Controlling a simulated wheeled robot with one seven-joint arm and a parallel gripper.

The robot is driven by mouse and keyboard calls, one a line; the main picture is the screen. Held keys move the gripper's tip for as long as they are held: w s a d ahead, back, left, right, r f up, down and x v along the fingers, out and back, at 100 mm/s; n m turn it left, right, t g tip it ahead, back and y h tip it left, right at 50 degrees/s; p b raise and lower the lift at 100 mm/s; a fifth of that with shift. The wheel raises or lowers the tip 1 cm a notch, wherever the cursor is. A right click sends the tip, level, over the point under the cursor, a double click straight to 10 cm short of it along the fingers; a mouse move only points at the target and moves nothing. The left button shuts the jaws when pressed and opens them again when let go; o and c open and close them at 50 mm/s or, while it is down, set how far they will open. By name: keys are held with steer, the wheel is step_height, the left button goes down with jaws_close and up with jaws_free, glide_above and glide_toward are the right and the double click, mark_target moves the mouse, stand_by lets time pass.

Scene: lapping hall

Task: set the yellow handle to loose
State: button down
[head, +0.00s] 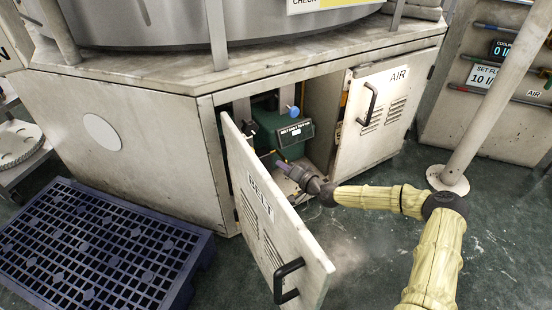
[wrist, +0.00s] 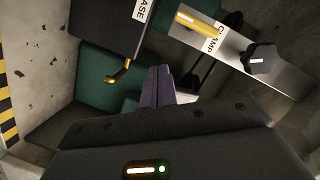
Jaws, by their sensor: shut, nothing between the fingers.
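In the wrist view a yellow handle (wrist: 198,22) lies along a pale metal plate (wrist: 235,48) marked CLAMP, with a black knob (wrist: 262,60) farther along it. A smaller yellow hooked lever (wrist: 119,72) sticks out below a dark box (wrist: 108,20) whose label ends in "ASE". My gripper (wrist: 158,72) is shut and empty, its fingertips right of the hooked lever and below the plate, apart from the handle in the picture. In the head view my gripper (head: 284,166) reaches into the open cabinet; the clamp plate cannot be made out there. The handle's setting marks are not readable.
The BELT door (head: 270,215) stands open left of my arm; the AIR door (head: 385,110) is on the right. A green unit (head: 290,150) with a dark label box is inside. A blue pallet (head: 95,250) lies at left, a post (head: 490,90) stands at right.

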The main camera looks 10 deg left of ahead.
steer(key=v, duration=0.1)
steer(key=p+v, duration=0.1)
steer(key=v, duration=0.1)
steer(key=p+v, duration=0.1)
steer(key=v, duration=0.1)
steer(key=shift+d+f, duration=0.15)
steer(key=shift+f, duration=0.2)
steer(key=shift+d, duration=0.1)
